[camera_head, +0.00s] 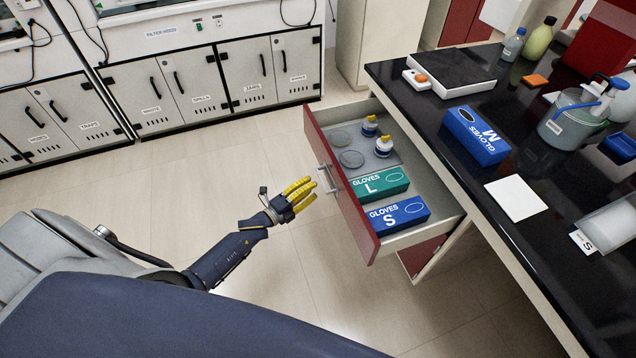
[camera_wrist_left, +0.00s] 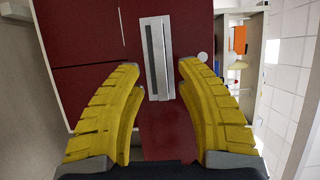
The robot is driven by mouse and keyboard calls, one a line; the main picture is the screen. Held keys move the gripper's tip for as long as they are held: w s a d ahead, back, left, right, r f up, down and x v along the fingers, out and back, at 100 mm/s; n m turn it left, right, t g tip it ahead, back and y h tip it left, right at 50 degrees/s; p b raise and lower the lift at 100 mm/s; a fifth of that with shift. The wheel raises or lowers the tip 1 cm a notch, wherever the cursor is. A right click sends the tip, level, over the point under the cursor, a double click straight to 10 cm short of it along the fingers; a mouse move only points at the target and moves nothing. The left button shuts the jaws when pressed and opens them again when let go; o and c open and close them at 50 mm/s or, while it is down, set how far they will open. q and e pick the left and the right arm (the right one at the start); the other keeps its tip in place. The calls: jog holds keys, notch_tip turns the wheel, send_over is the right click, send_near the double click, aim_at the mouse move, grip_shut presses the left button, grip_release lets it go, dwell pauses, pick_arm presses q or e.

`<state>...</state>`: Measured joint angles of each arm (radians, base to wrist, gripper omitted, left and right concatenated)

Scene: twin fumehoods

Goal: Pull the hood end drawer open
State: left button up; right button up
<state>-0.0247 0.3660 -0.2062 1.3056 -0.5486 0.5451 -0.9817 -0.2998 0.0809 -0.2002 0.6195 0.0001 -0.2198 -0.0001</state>
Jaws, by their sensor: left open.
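The drawer (camera_head: 340,184) has a dark red front and stands pulled out from under the black bench. Inside it are a green gloves box, a blue gloves box, two round dishes and two small bottles with yellow and blue parts. Its metal handle (camera_head: 327,180) is on the red front. My left gripper (camera_head: 309,190) has yellow fingers and is just left of the handle in the head view. In the left wrist view the handle (camera_wrist_left: 156,58) is ahead of and between the spread fingers (camera_wrist_left: 158,80), with nothing gripped. My right gripper is not in view.
The black bench top (camera_head: 470,95) holds a blue gloves box (camera_head: 475,136), a white sheet (camera_head: 516,200), a jug (camera_head: 572,118) and bottles. Hood cabinets (camera_head: 215,80) line the back. The floor (camera_head: 150,205) left of the drawer is clear apart from my arm.

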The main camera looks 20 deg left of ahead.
pick_arm(q)
jog(key=v, duration=0.6)
jog(key=shift+s+a, duration=0.2)
jog(key=shift+s, duration=0.1)
jog(key=s+a+f+n+g+y, duration=0.1)
jog(key=s+a+f+n+y, duration=0.2)
jog(key=f, duration=0.4)
jog(key=a+f+n+g+y, duration=0.2)
jog(key=a+f+n, duration=0.1)
jog(key=f+n, duration=0.25)
jog(key=s+a+f+n+g+y, duration=0.1)
jog(key=s+f+n+g+y, duration=0.35)
jog(key=s+f, duration=1.05)
jog(key=s+d+f+n+g, duration=0.2)
jog(key=s+d+f, duration=0.2)
jog(key=s, duration=0.6)
jog(key=s+d+f+n+g+h, duration=0.1)
jog(key=s+d+f+n+g, duration=0.1)
jog(key=s+f, duration=0.4)
jog(key=s+d+f+n+g+h, duration=0.1)
jog(key=s+d+f, duration=0.4)
jog(key=s, duration=0.9)
jog(key=shift+d+f+n+g, duration=0.4)
jog(key=shift+d+n+g, duration=0.15)
jog(key=shift+g, duration=0.7)
